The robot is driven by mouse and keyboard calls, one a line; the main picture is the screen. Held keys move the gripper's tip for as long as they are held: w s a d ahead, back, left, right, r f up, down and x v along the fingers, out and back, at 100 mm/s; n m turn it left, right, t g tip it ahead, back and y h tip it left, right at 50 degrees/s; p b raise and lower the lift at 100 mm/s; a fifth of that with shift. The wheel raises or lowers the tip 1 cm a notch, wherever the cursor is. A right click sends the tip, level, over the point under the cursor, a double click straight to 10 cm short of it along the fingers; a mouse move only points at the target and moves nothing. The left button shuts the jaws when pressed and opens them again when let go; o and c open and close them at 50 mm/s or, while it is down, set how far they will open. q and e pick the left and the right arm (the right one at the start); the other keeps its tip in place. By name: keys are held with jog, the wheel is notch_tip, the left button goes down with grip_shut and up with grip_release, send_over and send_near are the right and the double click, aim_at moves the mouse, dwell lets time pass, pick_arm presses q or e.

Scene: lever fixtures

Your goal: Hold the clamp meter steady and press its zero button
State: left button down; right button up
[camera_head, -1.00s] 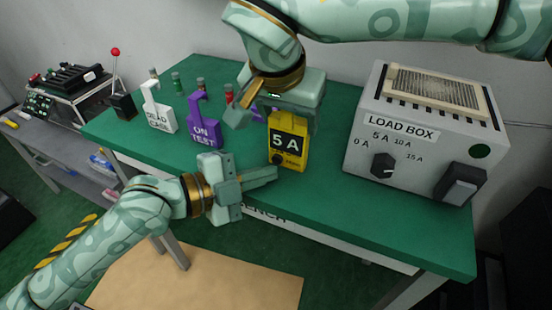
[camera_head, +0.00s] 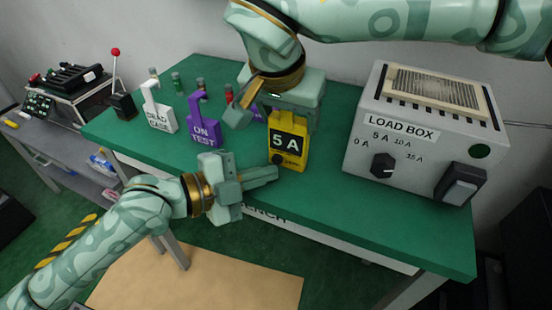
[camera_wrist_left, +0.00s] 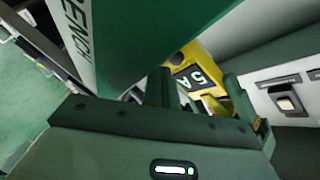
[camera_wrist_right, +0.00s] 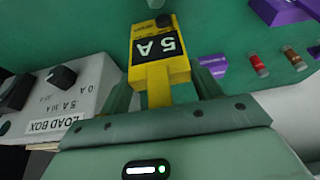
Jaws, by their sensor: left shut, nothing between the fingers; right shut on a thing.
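The yellow clamp meter (camera_head: 289,142) stands upright near the front of the green bench, its display reading 5 A. A dark round button (camera_head: 277,159) sits low on its face, with small lettering beside it too blurred to read. My right gripper (camera_wrist_right: 159,82) is shut on the meter's upper end, seen in the right wrist view. My left gripper (camera_head: 275,174) is shut and empty, its tips just in front of and below the button. I cannot tell whether they touch the meter. The meter (camera_wrist_left: 190,70) also shows beyond the left fingers in the left wrist view.
The load box (camera_head: 425,135) stands right of the meter. A purple ON TEST holder (camera_head: 205,130) and a white DEAD CASE holder (camera_head: 160,118) stand left, with small coloured posts behind. A red-knobbed lever (camera_head: 115,75) is at the far left. The bench front between meter and load box is clear.

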aim_at(251, 193)
pick_arm(q)
jog(key=shift+w, duration=0.15)
pick_arm(e)
jog(key=shift+f, duration=0.15)
pick_arm(q)
jog(key=shift+w+d, duration=0.15)
jog(key=shift+w, duration=0.1)
jog(key=shift+w+r, duration=0.25)
jog(key=shift+r, duration=0.1)
pick_arm(e)
jog(key=shift+s+a+r, duration=0.25)
jog(key=shift+s+r, duration=0.05)
jog(key=shift+r, duration=0.05)
dwell(0.4)
pick_arm(q)
jog(key=shift+s+f, duration=0.15)
pick_arm(e)
jog(key=shift+w+d+f, duration=0.15)
jog(key=shift+w+d, duration=0.1)
jog(key=shift+w, duration=0.05)
pick_arm(q)
jog(key=shift+s, duration=0.1)
